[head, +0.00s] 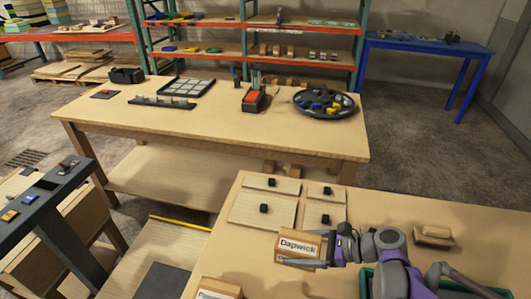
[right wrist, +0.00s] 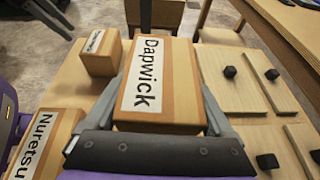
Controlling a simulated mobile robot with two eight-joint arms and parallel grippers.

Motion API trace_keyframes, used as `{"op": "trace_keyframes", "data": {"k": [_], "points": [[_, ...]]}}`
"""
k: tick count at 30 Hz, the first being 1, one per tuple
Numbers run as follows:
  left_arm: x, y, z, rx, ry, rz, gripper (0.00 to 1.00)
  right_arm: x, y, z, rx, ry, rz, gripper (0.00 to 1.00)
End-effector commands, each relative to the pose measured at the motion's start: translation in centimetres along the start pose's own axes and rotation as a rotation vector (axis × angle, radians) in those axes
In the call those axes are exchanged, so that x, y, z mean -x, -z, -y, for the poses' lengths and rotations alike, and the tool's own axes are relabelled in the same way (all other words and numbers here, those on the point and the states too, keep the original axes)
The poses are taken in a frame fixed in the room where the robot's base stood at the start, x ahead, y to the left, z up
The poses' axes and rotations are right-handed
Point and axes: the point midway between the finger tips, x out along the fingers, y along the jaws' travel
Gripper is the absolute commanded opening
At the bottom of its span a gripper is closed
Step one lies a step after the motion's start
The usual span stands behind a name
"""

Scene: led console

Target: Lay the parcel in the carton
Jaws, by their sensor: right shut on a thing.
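A brown box labelled "Dapwick" (head: 297,242), likely the parcel, is between the fingers of my right gripper (head: 318,250). In the right wrist view the box (right wrist: 155,85) has a finger on each side, with its white label facing the camera. It is over or on the near table; I cannot tell whether it touches the top. A box labelled "Nuretsu" (right wrist: 45,145) and a smaller labelled box (right wrist: 100,52) are to its left in that view. I cannot make out an open carton for certain.
Pale boards with black knobs (head: 265,208) lie beside the held box. A wooden block (head: 433,236) and a teal bin edge (head: 368,278) are to the right. A long table (head: 220,122) with trays stands beyond a gap, and a switch console (head: 40,198) is at left.

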Motion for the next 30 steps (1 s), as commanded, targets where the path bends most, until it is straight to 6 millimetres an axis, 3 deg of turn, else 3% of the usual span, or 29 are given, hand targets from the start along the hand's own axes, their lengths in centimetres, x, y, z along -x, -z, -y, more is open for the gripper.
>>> {"op": "trace_keyframes", "data": {"k": [7,15,21,30], "points": [[1.7,1.3,0.0,0.000,0.000,-0.009,0.50,-0.6,0.2,5.6,-0.123,0.304,0.002,0.12],[3.3,2.7,0.0,0.000,0.000,-0.019,0.50,1.2,-0.6,11.7,-0.274,0.670,0.003,0.12],[4.0,3.3,0.0,0.000,0.000,-0.023,0.50,2.9,-1.4,14.0,-0.339,0.825,0.003,0.12],[4.0,3.3,0.0,0.000,0.000,-0.024,0.50,3.4,-1.4,14.5,-0.357,0.865,0.001,0.12]]}}
